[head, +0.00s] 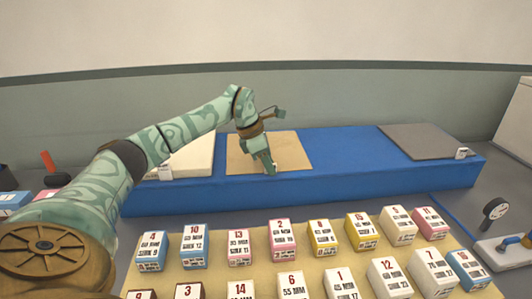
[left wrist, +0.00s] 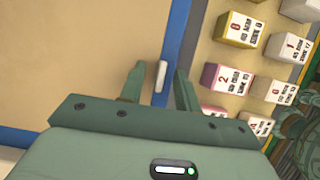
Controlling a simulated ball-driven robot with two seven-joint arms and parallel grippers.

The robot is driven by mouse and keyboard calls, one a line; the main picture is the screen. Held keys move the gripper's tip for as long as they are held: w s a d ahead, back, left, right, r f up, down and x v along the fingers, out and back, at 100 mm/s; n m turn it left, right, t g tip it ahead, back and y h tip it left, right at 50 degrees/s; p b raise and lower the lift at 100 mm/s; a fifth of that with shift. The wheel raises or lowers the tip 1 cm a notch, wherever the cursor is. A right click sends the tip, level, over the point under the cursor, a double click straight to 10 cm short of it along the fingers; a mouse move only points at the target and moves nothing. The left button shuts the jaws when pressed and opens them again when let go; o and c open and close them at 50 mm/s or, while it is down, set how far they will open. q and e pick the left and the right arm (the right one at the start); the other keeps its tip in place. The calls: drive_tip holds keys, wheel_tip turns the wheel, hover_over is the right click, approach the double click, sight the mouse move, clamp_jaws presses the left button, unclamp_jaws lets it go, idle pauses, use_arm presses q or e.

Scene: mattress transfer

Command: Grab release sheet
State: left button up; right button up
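A flat tan sheet (head: 290,148), which I take to be the release sheet, lies on the middle of the long blue block (head: 340,165). In the left wrist view the tan sheet (left wrist: 85,60) fills the left side. My left gripper (head: 269,168) is over the sheet's front edge, pointing down. In the left wrist view the left gripper (left wrist: 158,72) is open, with its two fingers apart. A small white tab (left wrist: 162,76) at the block's edge shows between the fingertips; I cannot tell whether they touch it. My right gripper is in neither view.
A white pad (head: 190,160) lies left of the sheet and a grey pad (head: 418,140) right of it, each with a white tab at the front. Rows of numbered boxes (head: 322,235) fill the table in front.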

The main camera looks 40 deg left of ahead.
use_arm(q)
clamp_jaws()
drive_tip(key=shift+r, duration=0.1)
